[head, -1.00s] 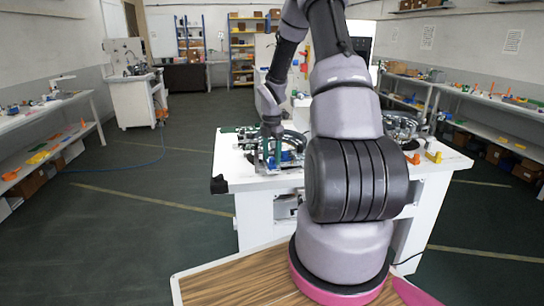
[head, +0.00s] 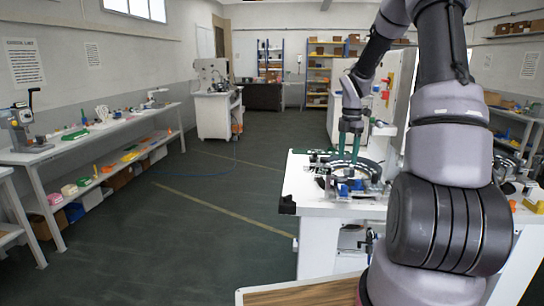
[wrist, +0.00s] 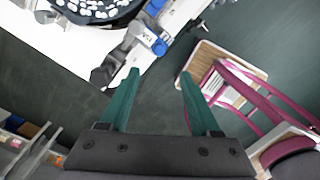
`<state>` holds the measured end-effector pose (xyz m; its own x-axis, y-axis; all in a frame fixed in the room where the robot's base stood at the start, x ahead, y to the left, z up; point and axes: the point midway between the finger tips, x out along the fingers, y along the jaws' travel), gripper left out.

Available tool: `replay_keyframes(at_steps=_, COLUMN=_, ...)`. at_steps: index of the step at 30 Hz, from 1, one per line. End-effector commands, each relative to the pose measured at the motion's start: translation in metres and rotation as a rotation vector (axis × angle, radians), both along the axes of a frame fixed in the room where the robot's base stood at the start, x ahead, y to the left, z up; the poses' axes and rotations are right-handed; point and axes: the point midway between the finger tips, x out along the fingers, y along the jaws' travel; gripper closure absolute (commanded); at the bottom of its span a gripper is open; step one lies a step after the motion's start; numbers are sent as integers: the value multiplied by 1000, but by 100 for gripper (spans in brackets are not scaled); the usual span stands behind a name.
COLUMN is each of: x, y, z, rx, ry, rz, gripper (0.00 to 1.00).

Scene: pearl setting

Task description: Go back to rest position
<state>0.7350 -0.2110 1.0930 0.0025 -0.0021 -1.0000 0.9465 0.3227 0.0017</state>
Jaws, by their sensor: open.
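My gripper (head: 350,137) hangs at the end of my grey arm in the head view, pointing down over the white worktable. In the wrist view its two green fingers (wrist: 160,88) are apart with nothing between them. Below them I see dark floor and the edge of the white worktable (wrist: 52,52). In the head view the worktable (head: 312,196) bears a dark curved fixture (head: 372,172) and blue parts (head: 345,188) close under the gripper. Part of the table is hidden behind my arm.
A white bench (head: 75,148) with small coloured parts runs along the left wall. A white cabinet machine (head: 214,112) and shelves (head: 318,72) stand at the back. The dark green floor (head: 180,205) between bench and worktable is clear.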

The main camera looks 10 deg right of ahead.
Motion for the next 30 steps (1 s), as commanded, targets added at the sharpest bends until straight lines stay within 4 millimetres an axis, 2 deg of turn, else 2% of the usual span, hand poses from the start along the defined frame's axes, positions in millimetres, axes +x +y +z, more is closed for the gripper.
replay_keyframes(at_steps=4, x=-11, y=15, z=34, rx=-18, ry=-43, rz=-151, gripper=36)
replay_keyframes(at_steps=8, x=-36, y=38, z=83, rx=-17, ry=-118, rz=-424, gripper=36)
replay_keyframes(at_steps=12, x=-72, y=64, z=131, rx=29, ry=-203, rz=-754, gripper=36)
replay_keyframes(at_steps=18, x=-131, y=98, z=184, rx=185, ry=-297, rz=-1223, gripper=36)
replay_keyframes(at_steps=24, x=-194, y=127, z=218, rx=432, ry=-306, rz=-1669, gripper=36)
replay_keyframes(at_steps=30, x=-245, y=146, z=232, rx=672, ry=-210, rz=-2007, gripper=36)
